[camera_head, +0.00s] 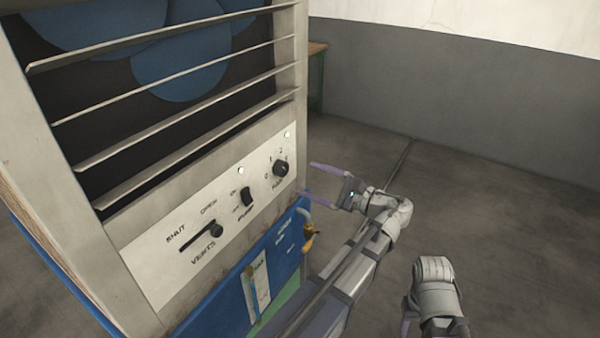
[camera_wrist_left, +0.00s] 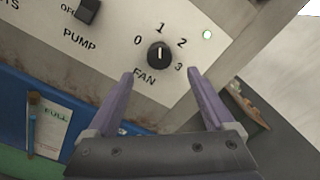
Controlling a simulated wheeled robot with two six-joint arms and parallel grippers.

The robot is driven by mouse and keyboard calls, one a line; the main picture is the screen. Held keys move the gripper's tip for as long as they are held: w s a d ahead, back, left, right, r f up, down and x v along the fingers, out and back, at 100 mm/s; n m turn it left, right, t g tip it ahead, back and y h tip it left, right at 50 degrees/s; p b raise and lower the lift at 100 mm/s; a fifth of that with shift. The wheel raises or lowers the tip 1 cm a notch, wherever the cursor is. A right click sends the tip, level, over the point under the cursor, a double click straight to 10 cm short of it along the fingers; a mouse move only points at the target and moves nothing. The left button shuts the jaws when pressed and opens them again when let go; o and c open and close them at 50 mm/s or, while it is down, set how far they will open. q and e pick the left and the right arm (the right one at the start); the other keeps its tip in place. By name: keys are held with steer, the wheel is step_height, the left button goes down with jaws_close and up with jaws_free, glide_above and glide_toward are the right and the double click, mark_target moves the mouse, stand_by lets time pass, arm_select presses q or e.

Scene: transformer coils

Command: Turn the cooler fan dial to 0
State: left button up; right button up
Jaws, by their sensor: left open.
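The fan dial (camera_head: 281,168) is a round black knob at the right end of the cooler's pale control panel. In the left wrist view the dial (camera_wrist_left: 160,55) has labels 0 to 3 around it, and its white mark points up, roughly at 1. My left gripper (camera_head: 307,180) is open and empty, just right of the dial in the head view. In the left wrist view its two purple fingers (camera_wrist_left: 159,76) point toward the dial, one to each side and below it, and appear apart from it. Part of my other arm shows at lower right, without clear fingers.
The pump switch (camera_head: 246,198) and the vents slider (camera_head: 215,230) sit left of the dial. A louvred grille (camera_head: 165,150) is above. Floor at right is clear.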

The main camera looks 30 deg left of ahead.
mark_target(285, 170)
arm_select(q)
steer(key=shift+w+a, duration=0.15)
steer(key=shift+a, duration=1.85)
steer(key=shift+w+a, duration=0.1)
steer(key=shift+a, duration=1.85)
steer(key=shift+c, duration=0.3)
steer(key=c, duration=1.3)
